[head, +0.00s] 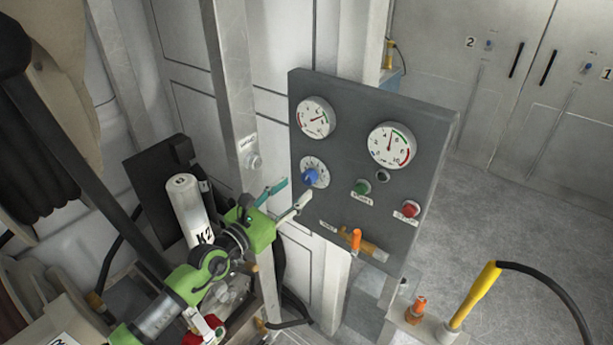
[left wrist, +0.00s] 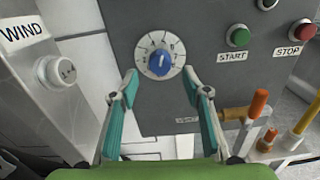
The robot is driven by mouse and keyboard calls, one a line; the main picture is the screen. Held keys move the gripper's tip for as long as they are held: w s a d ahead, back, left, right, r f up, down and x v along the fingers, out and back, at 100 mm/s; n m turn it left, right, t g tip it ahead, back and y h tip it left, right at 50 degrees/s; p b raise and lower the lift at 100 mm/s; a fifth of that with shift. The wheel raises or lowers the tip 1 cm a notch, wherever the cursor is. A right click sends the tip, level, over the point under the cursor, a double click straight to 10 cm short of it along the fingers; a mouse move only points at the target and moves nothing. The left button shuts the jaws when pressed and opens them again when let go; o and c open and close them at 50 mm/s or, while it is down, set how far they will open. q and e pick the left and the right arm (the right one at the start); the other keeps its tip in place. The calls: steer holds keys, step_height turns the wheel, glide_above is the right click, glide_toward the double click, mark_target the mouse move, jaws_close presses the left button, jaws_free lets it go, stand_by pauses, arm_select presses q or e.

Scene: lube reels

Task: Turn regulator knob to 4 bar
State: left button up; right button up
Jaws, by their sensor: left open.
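The blue regulator knob (head: 310,177) sits on a white dial with black marks, on the grey control panel (head: 335,215). In the left wrist view the knob (left wrist: 158,62) is centred ahead, its pointer aimed roughly up. My left gripper (head: 289,191) is open with teal pads. Its fingertips (left wrist: 159,76) are spread to either side of the knob's lower edge in the wrist view and appear short of it, not touching. Two round gauges are above: a left gauge (head: 316,118) and a right gauge (head: 391,146). My right gripper is not in view.
A green START button (head: 361,187) and a red STOP button (head: 410,209) are right of the knob. An orange-handled valve (head: 356,240) is below. A metal post with a WIND button (head: 253,160) stands left. A yellow-handled nozzle (head: 475,295) with hose is at lower right.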

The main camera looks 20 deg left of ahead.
mark_target(306, 180)
arm_select(q)
steer(key=x, duration=0.6)
steer(key=shift+w, duration=0.2)
steer(key=c, duration=1.1)
